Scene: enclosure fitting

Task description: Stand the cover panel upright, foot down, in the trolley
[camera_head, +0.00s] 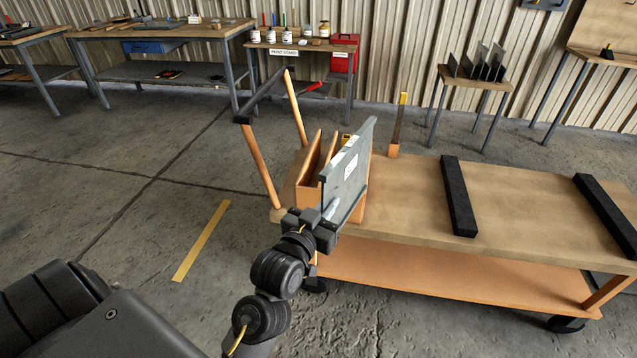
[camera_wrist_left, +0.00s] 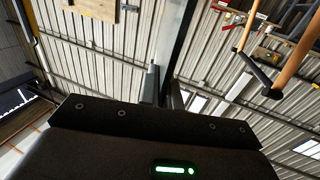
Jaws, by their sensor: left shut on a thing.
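The cover panel (camera_head: 352,165) is a grey sheet with white labels on its face. It stands about upright at the left end of the trolley (camera_head: 410,185), beside and partly in front of the orange slotted holder (camera_head: 308,188). My left gripper (camera_head: 330,210) is shut on the panel's near, lower edge. In the left wrist view the panel (camera_wrist_left: 174,35) shows edge-on, rising from between the fingers (camera_wrist_left: 165,88). The panel's foot is partly hidden, and I cannot tell whether it sits in the holder or just beside it. My right gripper is not in view.
The trolley top carries two black bars (camera_head: 458,195) (camera_head: 610,212) and an orange post with a yellow tip (camera_head: 398,125). The trolley's handle (camera_head: 262,95) rises at its left end. A stand with grey plates (camera_head: 480,68) and workbenches (camera_head: 165,38) are farther back. The top between holder and bars is clear.

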